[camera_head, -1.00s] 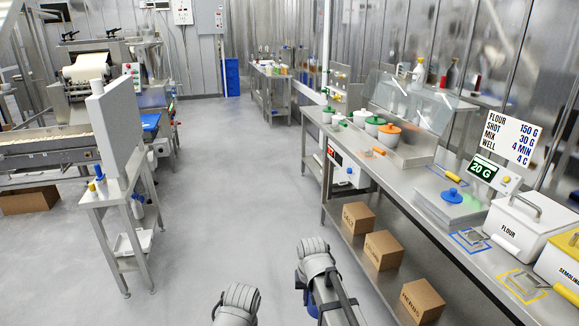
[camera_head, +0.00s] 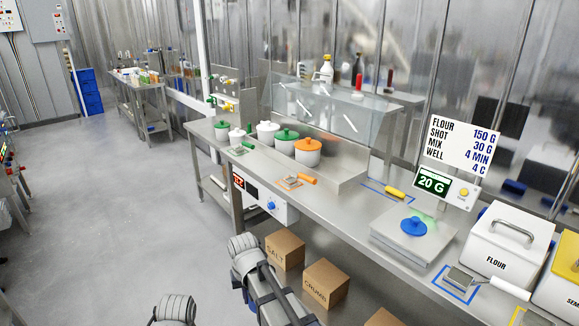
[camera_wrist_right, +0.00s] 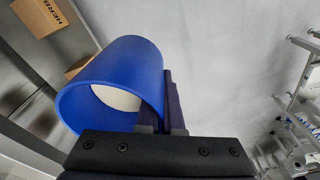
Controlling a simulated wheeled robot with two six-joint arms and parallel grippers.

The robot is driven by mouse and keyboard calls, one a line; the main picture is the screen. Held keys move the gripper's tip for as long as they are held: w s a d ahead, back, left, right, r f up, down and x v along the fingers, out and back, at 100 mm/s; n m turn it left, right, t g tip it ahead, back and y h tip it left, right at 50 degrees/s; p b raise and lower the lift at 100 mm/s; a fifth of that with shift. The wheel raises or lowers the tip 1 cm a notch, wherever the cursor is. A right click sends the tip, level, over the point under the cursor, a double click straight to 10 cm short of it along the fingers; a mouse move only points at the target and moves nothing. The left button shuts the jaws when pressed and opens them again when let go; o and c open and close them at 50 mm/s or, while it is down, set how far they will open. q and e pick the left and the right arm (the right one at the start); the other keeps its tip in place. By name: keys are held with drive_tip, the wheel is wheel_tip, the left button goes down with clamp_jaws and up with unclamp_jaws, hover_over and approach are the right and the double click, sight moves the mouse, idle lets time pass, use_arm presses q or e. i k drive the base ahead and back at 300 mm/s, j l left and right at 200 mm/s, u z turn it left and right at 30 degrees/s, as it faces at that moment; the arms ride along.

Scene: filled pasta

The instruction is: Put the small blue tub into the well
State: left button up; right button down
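In the right wrist view, my right gripper (camera_wrist_right: 158,108) is shut on the wall of the small blue tub (camera_wrist_right: 122,62). One dark finger lies outside the wall and the other is at the open mouth. A pale content shows inside the tub. In the head view my right arm reaches up from the bottom, and its gripper and the tub are mostly hidden. My left gripper cannot be made out. I cannot make out which opening is the well.
Lidded pots (camera_head: 307,153) stand left of the housing. A scale (camera_head: 412,245) reading 20 G carries a blue lid (camera_head: 413,227). A flour bin (camera_head: 507,240) is at the right. Boxes (camera_head: 326,283) sit on the lower shelf. The floor (camera_head: 100,210) at left is clear.

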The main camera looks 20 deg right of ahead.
sight(334, 176)
drive_tip(key=i+j+z, duration=0.2)
drive_tip(key=i+z, duration=0.2)
drive_tip(key=i+j+z, duration=0.85)
drive_tip(key=k+l, duration=0.05)
drive_tip(key=l, duration=0.05)
